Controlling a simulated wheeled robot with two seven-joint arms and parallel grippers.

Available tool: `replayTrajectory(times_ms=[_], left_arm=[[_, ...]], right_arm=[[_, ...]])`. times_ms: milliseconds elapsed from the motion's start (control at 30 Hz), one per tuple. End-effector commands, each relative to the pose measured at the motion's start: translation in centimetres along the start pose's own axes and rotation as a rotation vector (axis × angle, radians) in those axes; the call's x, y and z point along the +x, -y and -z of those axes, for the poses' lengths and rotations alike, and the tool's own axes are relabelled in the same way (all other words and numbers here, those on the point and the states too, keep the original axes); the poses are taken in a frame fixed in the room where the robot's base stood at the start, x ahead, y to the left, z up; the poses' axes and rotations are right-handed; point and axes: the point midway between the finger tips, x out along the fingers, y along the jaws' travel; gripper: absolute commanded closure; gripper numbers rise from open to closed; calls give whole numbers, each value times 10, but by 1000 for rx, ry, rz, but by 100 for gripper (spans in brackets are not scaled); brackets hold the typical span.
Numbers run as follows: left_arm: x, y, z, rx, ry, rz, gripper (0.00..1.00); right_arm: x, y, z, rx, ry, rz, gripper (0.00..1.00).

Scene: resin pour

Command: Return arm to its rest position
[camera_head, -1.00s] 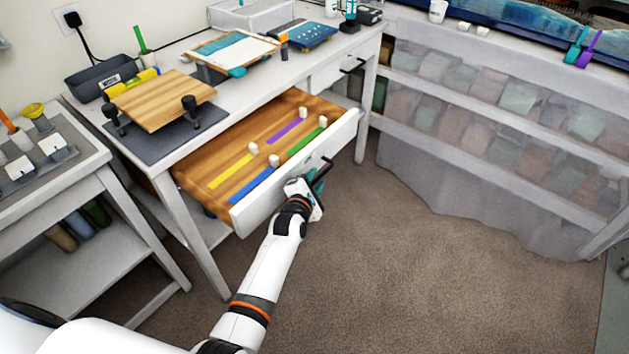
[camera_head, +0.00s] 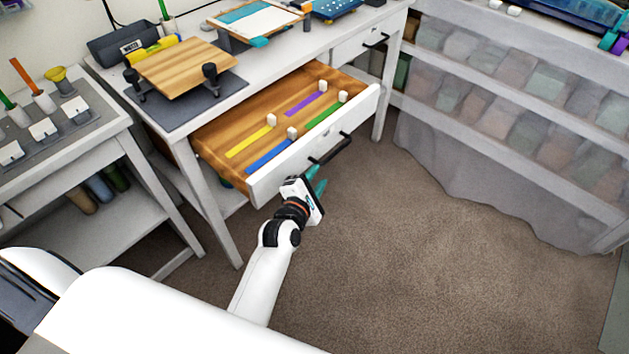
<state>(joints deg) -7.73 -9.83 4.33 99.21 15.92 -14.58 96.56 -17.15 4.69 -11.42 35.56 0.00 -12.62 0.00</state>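My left arm comes in from the lower left, and its gripper (camera_head: 317,184) with teal fingers is just in front of and below the black handle (camera_head: 330,149) of the open drawer (camera_head: 290,170). A small gap shows between the fingers and the handle. No held thing is visible; the fingers are too small and overlapped to tell their opening. The drawer is pulled out from the white desk (camera_head: 225,108), with yellow, blue, purple and green strips and small white blocks inside. My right gripper is out of view.
A wooden board (camera_head: 185,68) with black clamps stands on the desk above the drawer. A side table (camera_head: 70,150) with small parts is at the left. Covered shelves (camera_head: 480,170) stand at the right. Brown carpet (camera_head: 400,270) is free in front.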

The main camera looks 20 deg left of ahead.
Motion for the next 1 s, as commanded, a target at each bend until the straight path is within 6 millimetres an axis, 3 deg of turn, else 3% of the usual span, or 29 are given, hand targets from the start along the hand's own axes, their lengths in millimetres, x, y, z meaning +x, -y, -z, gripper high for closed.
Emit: replayTrajectory(times_ms=[167,633,733,867,1000], left_arm=[[-10,0,0,0,0,0,67],[-10,0,0,0,0,0,67],[-10,-8,-3,26,4,-16,67],[-10,-54,-20,181,22,-114,67],[-27,-144,-59,509,19,-316,67]], right_arm=[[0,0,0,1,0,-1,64],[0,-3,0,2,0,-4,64],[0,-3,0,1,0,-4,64],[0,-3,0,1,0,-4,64],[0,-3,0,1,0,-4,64]])
